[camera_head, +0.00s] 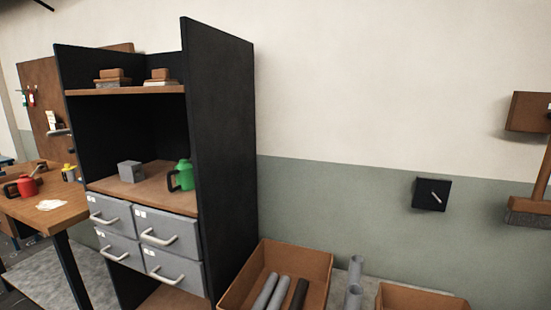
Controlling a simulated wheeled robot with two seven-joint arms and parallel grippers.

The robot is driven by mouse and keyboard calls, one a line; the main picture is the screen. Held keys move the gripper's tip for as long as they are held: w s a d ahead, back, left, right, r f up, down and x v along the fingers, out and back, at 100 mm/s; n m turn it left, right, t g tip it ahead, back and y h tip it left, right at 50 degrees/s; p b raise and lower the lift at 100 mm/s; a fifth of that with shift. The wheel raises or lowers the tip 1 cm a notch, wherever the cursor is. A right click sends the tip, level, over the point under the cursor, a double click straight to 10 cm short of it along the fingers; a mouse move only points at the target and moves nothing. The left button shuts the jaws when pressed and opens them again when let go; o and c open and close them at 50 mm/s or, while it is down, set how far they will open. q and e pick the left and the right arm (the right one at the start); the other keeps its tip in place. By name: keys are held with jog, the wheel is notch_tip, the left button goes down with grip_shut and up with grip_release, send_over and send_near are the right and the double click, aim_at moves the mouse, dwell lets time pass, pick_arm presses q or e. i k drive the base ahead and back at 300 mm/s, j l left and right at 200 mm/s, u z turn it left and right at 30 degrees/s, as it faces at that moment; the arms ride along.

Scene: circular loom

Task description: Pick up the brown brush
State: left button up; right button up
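Two small brown-topped brushes rest on the upper wooden shelf (130,91) of the black cabinet. The left brush (112,74) has a brown block top over a grey lower part. The right brush (160,74) has a similar brown top over a pale lower part. A larger brown broom (530,205) with grey bristles hangs on the wall at the right edge, partly cut off by the frame. I cannot tell which of these is the brown brush of the task. Neither of my grippers is in view.
The cabinet (222,150) holds a grey box (131,172), a green can (182,176) and grey drawers (168,228). A wooden table (60,215) with a red can (24,187) stands left. Crates (312,262) (420,298) and grey tubes stand along the wall.

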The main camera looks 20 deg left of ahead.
aim_at(112, 78)
jog(key=j+u, duration=0.1)
jog(key=u, duration=1.7)
